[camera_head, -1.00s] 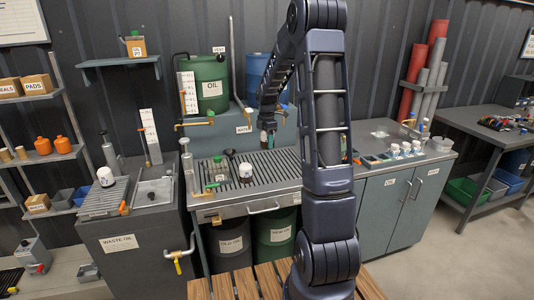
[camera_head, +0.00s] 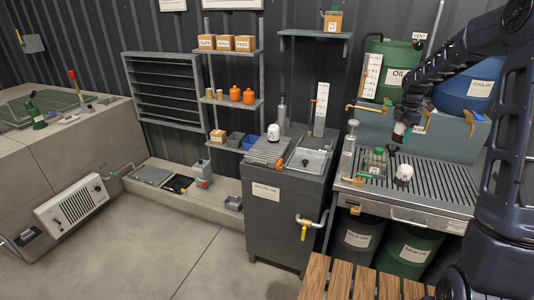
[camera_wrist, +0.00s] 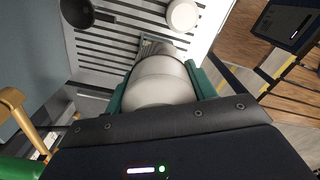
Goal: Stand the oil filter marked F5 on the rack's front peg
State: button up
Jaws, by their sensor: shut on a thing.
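My gripper (camera_head: 401,128) hangs above the slatted drain tray (camera_head: 440,178) in the head view. It is shut on a white cylindrical oil filter (camera_head: 399,134). In the wrist view the held filter (camera_wrist: 158,82) lies between the green jaws; no marking is readable on it. A second white filter (camera_head: 403,176) with a dark base stands on the tray below the gripper. A third white filter (camera_head: 273,133) stands at the back of the small grey rack (camera_head: 262,155) on the waste oil cabinet. The rack's front shows no filter; its pegs are too small to make out.
A green-capped jar (camera_head: 375,164) and a dark funnel (camera_wrist: 77,12) are near the second filter. A grey pump (camera_head: 350,143) stands between tray and cabinet. A lidded steel basin (camera_head: 307,160) is right of the rack. Brass taps (camera_head: 365,107) jut out behind the tray.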

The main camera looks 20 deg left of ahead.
jog(key=w+a+n, duration=0.2)
jog(key=w+a, duration=0.1)
jog(key=a, duration=1.5)
notch_tip(320, 180, up, 3)
jog(key=n, duration=0.4)
send_over(265, 152)
notch_tip(265, 152, down, 19)
jog(key=shift+f, duration=0.1)
jog(key=shift+f, duration=0.15)
jog(key=o, duration=1.2)
